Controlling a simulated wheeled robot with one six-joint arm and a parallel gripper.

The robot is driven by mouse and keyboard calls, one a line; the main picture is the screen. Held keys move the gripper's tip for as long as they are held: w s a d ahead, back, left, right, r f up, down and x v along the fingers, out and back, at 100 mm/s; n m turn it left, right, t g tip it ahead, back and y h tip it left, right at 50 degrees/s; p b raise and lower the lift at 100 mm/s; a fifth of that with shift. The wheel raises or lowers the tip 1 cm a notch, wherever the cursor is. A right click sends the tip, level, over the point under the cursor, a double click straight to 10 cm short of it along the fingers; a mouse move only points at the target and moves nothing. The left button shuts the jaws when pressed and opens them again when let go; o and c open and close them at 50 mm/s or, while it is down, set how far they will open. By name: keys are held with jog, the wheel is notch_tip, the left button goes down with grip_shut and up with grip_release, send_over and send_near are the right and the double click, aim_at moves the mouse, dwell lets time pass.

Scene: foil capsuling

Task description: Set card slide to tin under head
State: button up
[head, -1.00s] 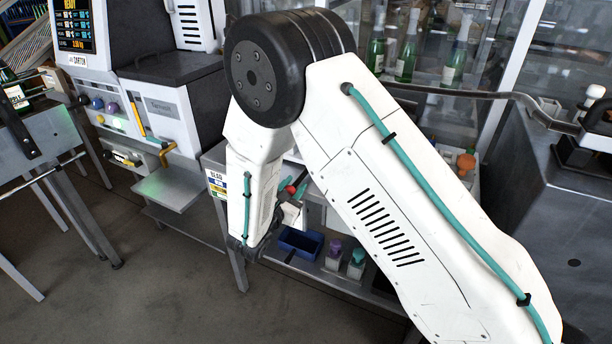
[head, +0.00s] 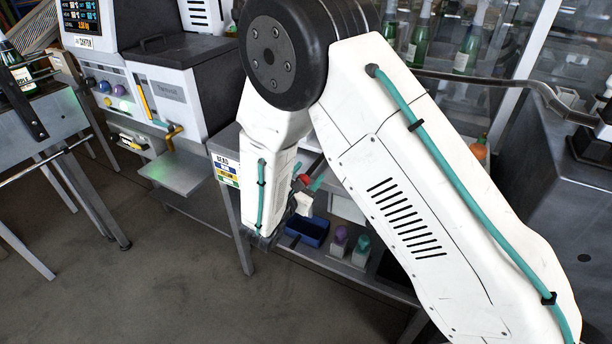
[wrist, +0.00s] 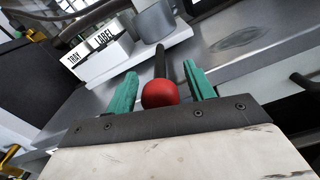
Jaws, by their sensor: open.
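A red ball knob on a black rod (wrist: 158,92) sits between the two teal fingertips of my gripper (wrist: 163,88) in the wrist view. The fingers are open, with a gap on each side of the knob. In the head view, my gripper (head: 312,182) is beside the bench, partly hidden by my own arm, with the red knob (head: 303,179) at it. A small card (head: 226,170) with coloured bands hangs at the bench's front left corner; its words are too small to read surely. I cannot tell the slide's setting, and no head is clearly identifiable.
A blue bin (head: 307,231) and small purple- and teal-topped containers stand on the lower shelf. A white machine (head: 170,90) with a grey shelf stands to the left. In the wrist view, a white box (wrist: 98,55) reads "TRAY LABEL", beside a grey cylinder (wrist: 155,22). Floor is clear at lower left.

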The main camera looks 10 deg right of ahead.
jog(key=v, duration=0.7)
jog(key=shift+s+a, duration=0.25)
jog(key=shift+s, duration=0.05)
jog(key=s+d+r+m+g+h, duration=0.1)
jog(key=s+d+r+m+g, duration=0.3)
jog(key=s+d+m+g, duration=0.3)
jog(key=s+d+r+m+g+h, duration=0.1)
jog(key=s+d+r+m+g, duration=0.35)
jog(key=s+d+g, duration=0.3)
jog(key=s+d+r+m+y, duration=0.4)
jog(key=s+r+m+y, duration=0.2)
jog(key=s+r+m, duration=0.1)
jog(key=s+d+r+m+t+y, duration=0.1)
jog(key=s+d+r+m+y, duration=0.3)
jog(key=s+r+m+y, duration=0.2)
jog(key=shift+s+r+m+y, duration=0.3)
jog(key=shift+s+r+m, duration=0.3)
jog(key=shift+s, duration=0.45)
